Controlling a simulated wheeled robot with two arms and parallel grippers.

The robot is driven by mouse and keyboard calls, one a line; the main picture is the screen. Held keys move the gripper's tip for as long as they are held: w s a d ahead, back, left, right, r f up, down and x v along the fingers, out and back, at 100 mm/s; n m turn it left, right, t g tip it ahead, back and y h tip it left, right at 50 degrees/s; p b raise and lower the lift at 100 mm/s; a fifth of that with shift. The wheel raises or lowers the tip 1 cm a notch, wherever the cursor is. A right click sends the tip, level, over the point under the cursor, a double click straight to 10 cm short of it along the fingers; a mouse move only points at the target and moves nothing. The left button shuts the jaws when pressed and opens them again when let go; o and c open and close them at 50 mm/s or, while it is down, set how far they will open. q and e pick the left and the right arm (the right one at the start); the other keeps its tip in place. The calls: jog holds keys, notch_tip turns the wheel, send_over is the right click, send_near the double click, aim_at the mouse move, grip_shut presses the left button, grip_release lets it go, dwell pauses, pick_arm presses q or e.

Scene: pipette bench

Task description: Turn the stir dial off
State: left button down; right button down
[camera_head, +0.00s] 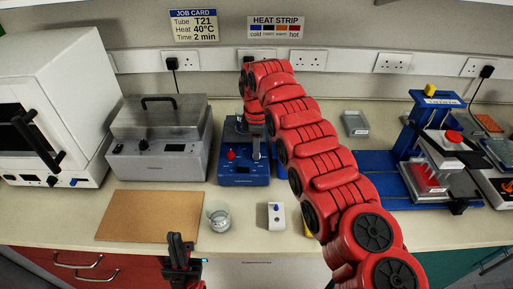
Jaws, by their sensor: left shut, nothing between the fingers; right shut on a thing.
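The blue stirrer unit (245,180) stands on the bench at the middle, with a red knob (231,154) on its left part. My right arm arches over it from the lower right. My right gripper (256,150) points down at the unit's right part, right of the red knob. It is shut on what appears to be the stir dial, which the fingers hide. My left gripper (178,248) is shut and empty, low in front of the bench edge, away from the unit.
A grey lidded device (160,155) stands left of the unit. A brown board (150,215), a glass beaker (218,216) and a small white block (276,215) lie in front. A blue press-like stand (425,125) is at the right.

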jog(key=shift+n, duration=0.4)
jog(key=c, duration=0.6)
grip_release()
jog(key=shift+r, duration=0.1)
jog(key=shift+r, duration=0.3)
notch_tip(320, 180, up, 4)
jog(key=shift+f+p, duration=0.2)
jog(key=shift+p, duration=0.3)
notch_tip(320, 180, up, 13)
jog(key=p, duration=1.3)
